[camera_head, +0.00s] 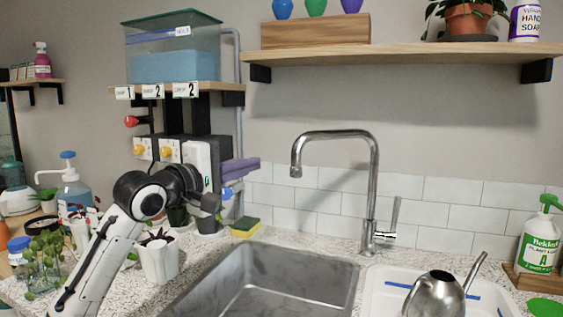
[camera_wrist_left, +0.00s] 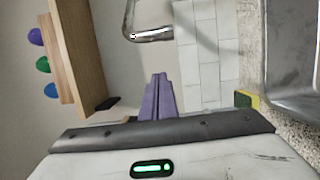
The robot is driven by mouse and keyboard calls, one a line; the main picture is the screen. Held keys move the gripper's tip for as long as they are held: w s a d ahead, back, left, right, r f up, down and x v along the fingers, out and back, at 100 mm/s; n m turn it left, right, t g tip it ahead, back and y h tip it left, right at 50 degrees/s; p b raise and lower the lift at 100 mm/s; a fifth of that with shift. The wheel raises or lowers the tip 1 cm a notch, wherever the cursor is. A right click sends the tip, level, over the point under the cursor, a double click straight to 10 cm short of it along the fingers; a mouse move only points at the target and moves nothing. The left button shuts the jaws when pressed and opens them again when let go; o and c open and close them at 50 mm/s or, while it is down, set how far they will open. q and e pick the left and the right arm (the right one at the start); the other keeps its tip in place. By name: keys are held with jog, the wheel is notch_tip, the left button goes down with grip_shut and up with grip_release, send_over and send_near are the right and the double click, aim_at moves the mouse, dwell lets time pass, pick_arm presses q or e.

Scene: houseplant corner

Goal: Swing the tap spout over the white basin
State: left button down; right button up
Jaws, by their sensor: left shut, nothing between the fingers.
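The chrome tap (camera_head: 372,185) stands behind the sinks with its lever at its right side. Its spout (camera_head: 325,134) reaches left, and its outlet hangs above the steel basin (camera_head: 345,283). Part of the spout also shows at the top of the left wrist view (camera_wrist_left: 152,36). The white basin (camera_head: 377,281) is at the lower right, cut off by the frame edge. My left gripper (camera_head: 257,164) is left of the spout, apart from it, with its purple fingers shut and empty. The closed fingers also show in the left wrist view (camera_wrist_left: 159,77). My right gripper is not in view.
A metal watering can (camera_head: 437,296) stands in the white basin. A yellow-green sponge (camera_head: 245,227) and a white pot (camera_head: 159,258) are left of the steel basin. A wooden shelf (camera_head: 400,55) runs above the tap.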

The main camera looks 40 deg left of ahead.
pick_arm(q)
jog(key=w+p, duration=0.2)
jog(key=w, duration=0.6)
jog(key=d, duration=0.2)
jog(key=s+d, duration=0.1)
jog(key=d, duration=0.1)
jog(key=shift+s+b, duration=0.1)
jog(key=shift+b, duration=0.2)
